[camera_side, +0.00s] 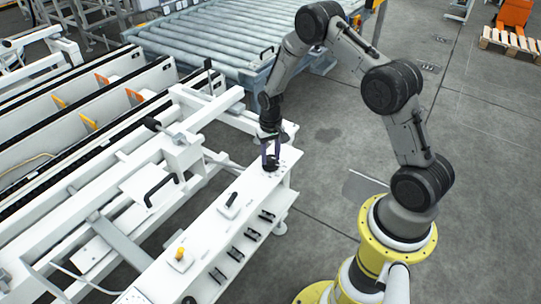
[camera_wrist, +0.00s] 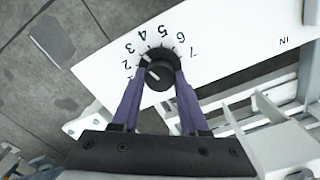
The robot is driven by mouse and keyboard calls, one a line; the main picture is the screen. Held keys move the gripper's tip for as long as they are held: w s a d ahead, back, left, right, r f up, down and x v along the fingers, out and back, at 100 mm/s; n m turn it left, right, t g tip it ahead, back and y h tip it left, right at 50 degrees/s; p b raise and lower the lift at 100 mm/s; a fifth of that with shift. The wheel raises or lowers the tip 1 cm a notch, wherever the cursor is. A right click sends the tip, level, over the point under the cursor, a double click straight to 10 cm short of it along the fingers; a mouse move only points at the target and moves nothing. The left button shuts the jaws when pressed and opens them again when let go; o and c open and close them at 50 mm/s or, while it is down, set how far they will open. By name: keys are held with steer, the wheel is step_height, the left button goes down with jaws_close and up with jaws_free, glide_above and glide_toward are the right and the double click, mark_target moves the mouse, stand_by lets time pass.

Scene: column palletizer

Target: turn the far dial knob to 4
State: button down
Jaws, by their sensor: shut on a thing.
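The far dial knob (camera_wrist: 159,76) is round and black, on the white panel (camera_wrist: 215,30). Printed numbers curve around its upper side in the wrist view, with 2 at left, 4 and 5 near the top and 7 at right. A light mark on the knob points up-left, roughly toward 3 or 4; I cannot tell exactly which. My gripper (camera_wrist: 157,88) has its purple fingers on both sides of the knob, shut on it. In the side view my gripper (camera_side: 271,156) reaches down to the knob (camera_side: 271,164) at the panel's far end.
Nearer on the white panel are a black switch (camera_side: 231,200), a yellow knob (camera_side: 181,253) and several black handles (camera_side: 253,234). White conveyor frames (camera_side: 130,165) stand at left, and a roller conveyor (camera_side: 210,40) behind. Open floor (camera_side: 330,135) lies right of the panel.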

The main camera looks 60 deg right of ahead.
mark_target(271, 158)
steer(key=shift+m, duration=1.7)
steer(key=shift+c, duration=2.1)
jaws_free()
step_height(271, 158, up, 14)
